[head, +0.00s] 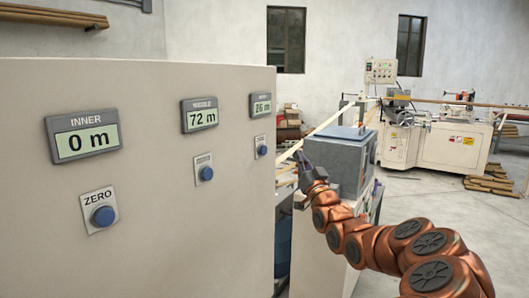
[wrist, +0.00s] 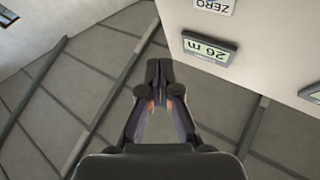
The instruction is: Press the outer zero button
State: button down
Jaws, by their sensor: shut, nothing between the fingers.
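The outer zero button (head: 262,150) is a small blue round button on the far right end of the beige panel (head: 190,255). Above it sits the outer display (head: 262,106), reading 26 m; the display also shows upside down in the wrist view (wrist: 209,50). The wrist view shows a ZERO label (wrist: 215,5) at the top edge, but the button itself is out of that frame. My gripper (head: 299,156) is shut and empty, just right of the panel's edge in the head view. In the wrist view its fingertips (wrist: 158,70) appear left of the display, against the floor.
The inner display (head: 84,138) reads 0 m, with its blue button (head: 103,216) below. The middle display (head: 201,115) reads 72 m, above another blue button (head: 206,173). A grey machine box (head: 335,160) stands behind my arm. Open floor (head: 425,195) lies right.

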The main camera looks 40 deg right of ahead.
aim_at(264, 150)
jog(key=w+a+p, duration=0.2)
jog(key=w+p, duration=0.2)
jog(key=w, duration=0.4)
jog(key=shift+w+a+p, duration=0.2)
jog(key=shift+a+p, duration=0.05)
jog(key=shift+p, duration=0.15)
jog(key=shift+w, duration=0.1)
dwell(1.2)
jog(key=shift+w+a+b, duration=0.15)
jog(key=shift+w+b, duration=0.2)
jog(key=shift+w+a, duration=0.15)
jog(key=shift+w, duration=0.25)
dwell(0.8)
jog(key=shift+s, duration=0.1)
jog(key=shift+s+d+b, duration=0.25)
jog(key=shift+s+b, duration=0.5)
jog(key=shift+b, duration=0.35)
